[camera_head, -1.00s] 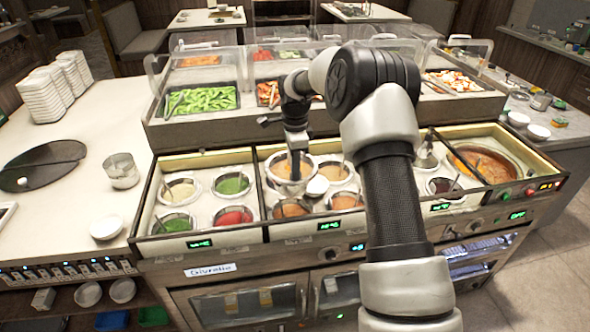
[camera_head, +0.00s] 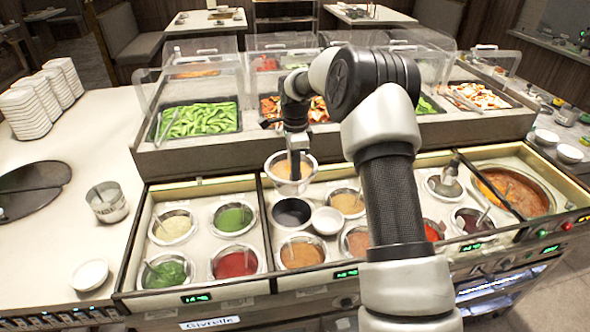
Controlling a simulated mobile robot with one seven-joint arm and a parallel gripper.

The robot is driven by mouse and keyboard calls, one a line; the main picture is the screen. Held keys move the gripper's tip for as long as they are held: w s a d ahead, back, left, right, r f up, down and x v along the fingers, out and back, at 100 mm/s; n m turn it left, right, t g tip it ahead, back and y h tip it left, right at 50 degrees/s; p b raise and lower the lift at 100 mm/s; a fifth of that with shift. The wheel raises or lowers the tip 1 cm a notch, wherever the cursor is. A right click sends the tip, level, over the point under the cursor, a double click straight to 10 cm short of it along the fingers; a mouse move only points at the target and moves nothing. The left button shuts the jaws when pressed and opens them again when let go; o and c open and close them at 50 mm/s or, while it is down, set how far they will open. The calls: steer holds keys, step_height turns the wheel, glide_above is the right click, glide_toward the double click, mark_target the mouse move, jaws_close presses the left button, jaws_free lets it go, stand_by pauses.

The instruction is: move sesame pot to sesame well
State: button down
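My gripper (camera_head: 295,172) is shut on the near rim of a pale metal pot of tan sauce, which I take as the sesame pot (camera_head: 279,181). The pot hangs roughly upright above the back of the middle counter section. Below it in the picture is an open, dark, empty round well (camera_head: 291,213). No label shows which well is the sesame one. The fingertips are small and partly merge with the pot.
A small white bowl (camera_head: 327,221) sits right beside the dark well. Filled sauce pots surround it, including a tan one (camera_head: 346,203) and an orange one (camera_head: 301,254). The raised salad shelf (camera_head: 200,152) stands close behind. My arm hides part of the right side.

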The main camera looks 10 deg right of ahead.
mark_target(295, 192)
steer(key=shift+f+b, duration=2.5)
steer(key=shift+f, duration=2.15)
step_height(295, 192, down, 10)
steer(key=b, duration=0.6)
steer(key=shift+r, duration=0.2)
steer(key=shift+f+b, duration=0.3)
steer(key=shift+b, duration=0.1)
steer(key=c, duration=1.9)
jaws_free()
steer(key=shift+o, duration=0.8)
steer(key=shift+s+f, duration=0.15)
steer(key=shift+f, duration=0.05)
steer(key=o, duration=0.3)
steer(key=shift+o, duration=0.8)
steer(key=shift+r, duration=0.2)
